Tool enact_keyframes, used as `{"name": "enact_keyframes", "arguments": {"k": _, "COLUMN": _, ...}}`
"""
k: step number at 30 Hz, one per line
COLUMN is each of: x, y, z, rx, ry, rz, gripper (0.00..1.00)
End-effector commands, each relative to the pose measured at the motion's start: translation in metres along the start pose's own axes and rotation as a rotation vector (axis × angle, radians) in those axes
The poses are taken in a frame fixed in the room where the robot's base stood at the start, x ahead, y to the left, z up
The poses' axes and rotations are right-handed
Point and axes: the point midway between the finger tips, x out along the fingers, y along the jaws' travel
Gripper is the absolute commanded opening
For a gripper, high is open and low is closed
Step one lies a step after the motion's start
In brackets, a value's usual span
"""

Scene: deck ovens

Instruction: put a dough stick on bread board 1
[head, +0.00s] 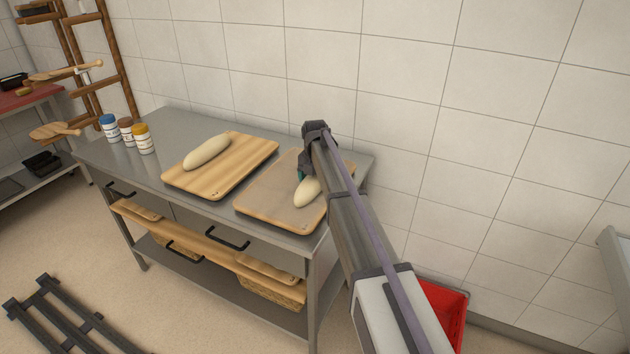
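Two wooden bread boards lie on the steel table. The left board (236,172) bears a pale dough stick (207,152). The right board (262,197) has another pale dough stick (308,191) at its right side, partly hidden by my arm. I cannot read which board is number 1. My gripper (302,176) is over the right board, at the far end of the right dough stick. Its fingers are mostly hidden behind my arm, with only a bit of teal showing. I cannot tell whether they are open or touch the dough.
Three jars with blue, brown and yellow lids (126,132) stand at the left of the steel table (180,124). A tiled wall rises behind. A red crate (446,312) is on the floor at the right. A dark slatted frame (62,318) lies on the floor at the left.

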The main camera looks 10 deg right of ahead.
Motion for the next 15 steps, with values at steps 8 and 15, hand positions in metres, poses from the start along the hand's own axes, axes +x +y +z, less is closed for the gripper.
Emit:
{"name": "enact_keyframes", "arguments": {"k": 8, "x": 0.0, "y": 0.0, "z": 0.0, "rx": 0.0, "ry": 0.0, "rz": 0.0, "gripper": 0.93}}
{"name": "enact_keyframes", "arguments": {"k": 15, "x": -0.021, "y": 0.0, "z": 0.0, "rx": 0.0, "ry": 0.0, "rz": 0.0, "gripper": 0.93}}
